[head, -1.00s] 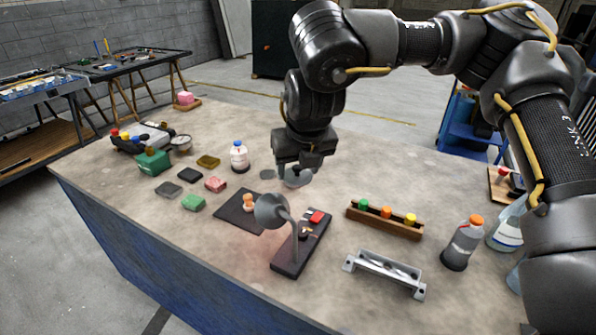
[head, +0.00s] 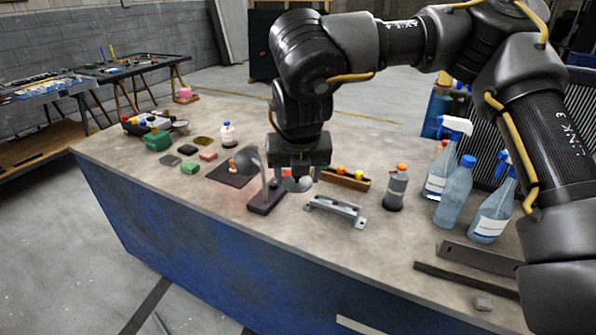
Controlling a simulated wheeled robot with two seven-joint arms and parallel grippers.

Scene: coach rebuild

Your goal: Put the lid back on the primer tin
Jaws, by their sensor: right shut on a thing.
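My right gripper (head: 299,177) points down over the workbench (head: 235,218), between the lamp and the wooden rack. It is shut on a grey, round, flat piece that looks like the lid (head: 296,185), held roughly level. The fingers and arm partly cover it. I cannot make out the primer tin; it may be hidden behind my arm or the lamp. My left gripper is not in view.
A small lamp (head: 265,199) stands close left of the gripper. A metal bracket (head: 336,210), wooden rack (head: 346,180), grey bottle (head: 396,188) and spray bottles (head: 454,190) stand to the right. Flat bars (head: 480,260) lie near the right front.

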